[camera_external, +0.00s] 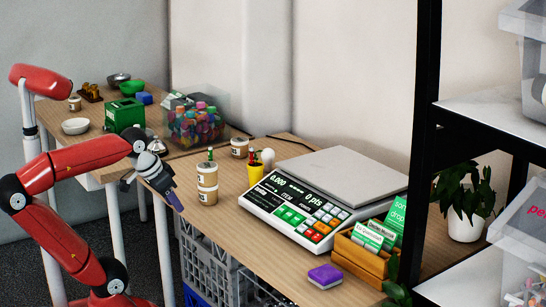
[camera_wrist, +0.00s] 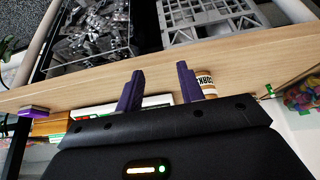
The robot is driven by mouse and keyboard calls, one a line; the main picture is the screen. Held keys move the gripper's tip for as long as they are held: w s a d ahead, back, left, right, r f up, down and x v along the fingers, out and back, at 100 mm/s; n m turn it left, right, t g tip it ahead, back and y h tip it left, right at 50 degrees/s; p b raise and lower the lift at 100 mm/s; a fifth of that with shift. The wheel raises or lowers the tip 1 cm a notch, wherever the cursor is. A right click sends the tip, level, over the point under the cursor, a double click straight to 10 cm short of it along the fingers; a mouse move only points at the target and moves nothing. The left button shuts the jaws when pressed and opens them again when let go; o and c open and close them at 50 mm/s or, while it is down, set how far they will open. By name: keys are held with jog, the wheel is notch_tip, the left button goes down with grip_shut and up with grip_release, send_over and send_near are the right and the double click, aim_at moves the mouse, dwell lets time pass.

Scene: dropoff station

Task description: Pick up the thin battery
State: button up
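I cannot pick out the thin battery for certain in either view. Small upright green and dark items (camera_external: 210,154) show at the top of the stacked paper cups (camera_external: 207,180), and others (camera_external: 253,156) stick out of the yellow cup (camera_external: 255,173); they are too small to identify. My gripper (camera_external: 176,203) is left of the stacked cups, near the table's front edge, pointing down and right. In the wrist view its two purple fingers (camera_wrist: 160,90) stand apart with nothing between them. A paper cup (camera_wrist: 206,84) shows just beyond the right finger.
The scale (camera_external: 320,200) fills the table's middle. A clear bin of colourful items (camera_external: 196,125) stands at the back left. Crates (camera_external: 215,265) sit below the table (camera_external: 233,225). A dark shelf post (camera_external: 424,130) stands right.

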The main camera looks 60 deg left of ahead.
notch_tip(320, 180, up, 8)
jog(key=f, duration=0.1)
jog(key=w+a+r+n+t+b, duration=0.1)
jog(key=w+a+n+t+b, duration=0.15)
jog(key=w+a+n, duration=0.6)
jog(key=w+a+r+n+t+b, duration=0.15)
jog(key=w+a+n+b, duration=0.3)
jog(key=w+n, duration=0.75)
jog(key=w+a+f+n+t+y+b, duration=0.1)
jog(key=w+a+n+y+b, duration=0.15)
jog(key=a+n, duration=0.7)
jog(key=w+a+n+t+y+b, duration=0.1)
jog(key=w+a+n+y, duration=0.2)
jog(key=a+n, duration=0.7)
jog(key=n, duration=0.1)
send_near(213, 159)
jog(key=shift+w+a+r, duration=0.6)
jog(key=shift+w+r, duration=0.15)
jog(key=shift+w+a+f+t+y, duration=0.1)
jog(key=shift+w+f+t+y, duration=0.2)
jog(key=shift+f, duration=0.15)
jog(key=x, duration=0.2)
jog(key=b+x, duration=0.1)
jog(key=x, duration=0.1)
jog(key=b+x, duration=0.1)
jog(key=x, duration=0.2)
jog(key=shift+w+d, duration=0.2)
jog(key=shift+d, duration=0.05)
